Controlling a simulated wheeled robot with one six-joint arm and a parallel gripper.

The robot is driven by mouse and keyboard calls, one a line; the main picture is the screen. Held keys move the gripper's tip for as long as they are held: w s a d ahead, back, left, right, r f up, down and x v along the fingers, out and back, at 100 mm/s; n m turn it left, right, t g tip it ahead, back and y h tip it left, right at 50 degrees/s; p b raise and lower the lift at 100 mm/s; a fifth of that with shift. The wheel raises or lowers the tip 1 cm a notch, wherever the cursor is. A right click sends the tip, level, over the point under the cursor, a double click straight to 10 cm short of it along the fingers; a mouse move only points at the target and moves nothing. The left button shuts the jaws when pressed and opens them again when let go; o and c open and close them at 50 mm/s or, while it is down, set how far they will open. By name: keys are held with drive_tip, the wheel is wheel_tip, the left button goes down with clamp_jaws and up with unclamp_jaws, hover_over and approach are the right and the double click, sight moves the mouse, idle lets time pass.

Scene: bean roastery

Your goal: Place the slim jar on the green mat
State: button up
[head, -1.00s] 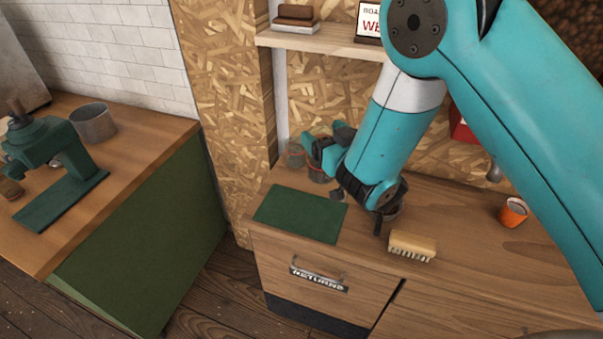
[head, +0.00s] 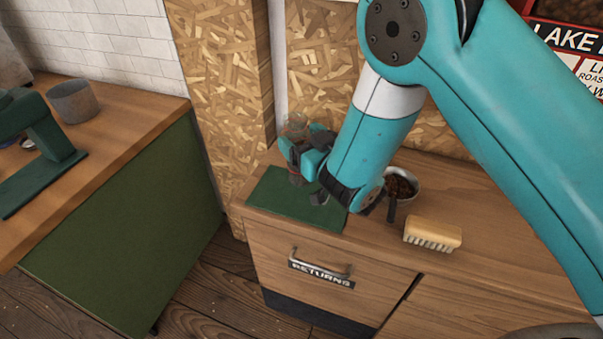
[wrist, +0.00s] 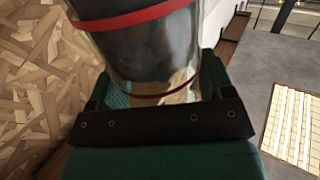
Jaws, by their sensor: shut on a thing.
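My gripper (head: 306,160) is shut on the slim jar (head: 296,125), a clear glass jar with red bands, partly hidden by the fingers in the head view. The jar also fills the upper middle of the wrist view (wrist: 150,50), where its dark contents and two red bands show between the fingers. The green mat (head: 275,198) lies flat on the left end of the wooden counter. The jar and gripper are over the mat's back part. I cannot tell whether the jar's base touches the mat. My arm hides the mat's right side in part.
A bowl of dark beans (head: 403,180) with a dark handle stands right of the mat, partly behind my arm. A wooden brush (head: 433,233) lies in front of it. The RETURNS drawer (head: 320,265) is below the mat. The mat's front part is clear.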

drive_tip(key=shift+f+b, duration=0.65)
drive_tip(key=shift+f, duration=1.95)
